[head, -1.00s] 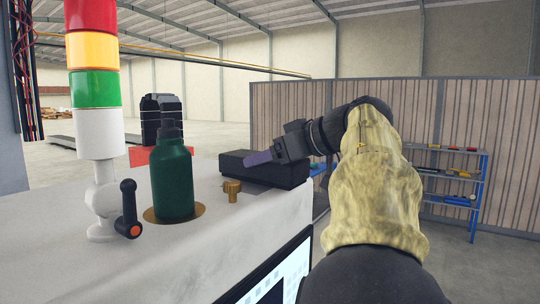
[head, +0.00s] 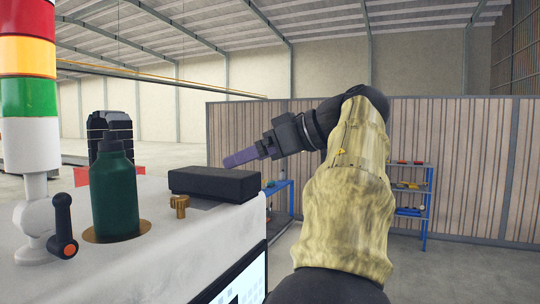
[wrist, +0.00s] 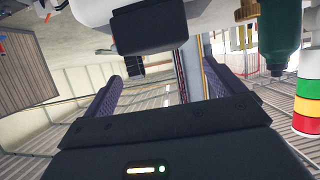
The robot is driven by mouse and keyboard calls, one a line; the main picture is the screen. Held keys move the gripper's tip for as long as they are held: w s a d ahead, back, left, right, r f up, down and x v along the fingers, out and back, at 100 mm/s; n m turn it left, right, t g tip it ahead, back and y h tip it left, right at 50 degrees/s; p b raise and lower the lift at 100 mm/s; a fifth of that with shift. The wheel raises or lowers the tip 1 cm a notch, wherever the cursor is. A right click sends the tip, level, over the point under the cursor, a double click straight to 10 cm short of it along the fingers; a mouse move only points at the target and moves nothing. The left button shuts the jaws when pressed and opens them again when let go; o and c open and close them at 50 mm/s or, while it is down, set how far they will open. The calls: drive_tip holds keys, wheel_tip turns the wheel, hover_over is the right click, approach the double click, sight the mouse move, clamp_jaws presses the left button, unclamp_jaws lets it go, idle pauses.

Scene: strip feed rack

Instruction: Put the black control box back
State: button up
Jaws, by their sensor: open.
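The black control box (head: 214,184) sits flat on the white cabinet top (head: 190,225), at its far right part, behind a brass knob. My gripper (head: 240,158) is above and behind the box in the head view, its purple fingers pointing left and clear of it. In the wrist view the box (wrist: 149,27) shows at the top, beyond the gap between the two spread fingers (wrist: 160,92). My gripper is open and nothing is between its fingers.
A green bottle (head: 114,192) stands in a brass ring, with a brass knob (head: 180,205) near the box. A stack light (head: 28,95) and a black lever (head: 63,225) are at left. A blue shelf (head: 412,197) stands by the partition.

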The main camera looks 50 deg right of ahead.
drive_tip(key=shift+v, duration=1.85)
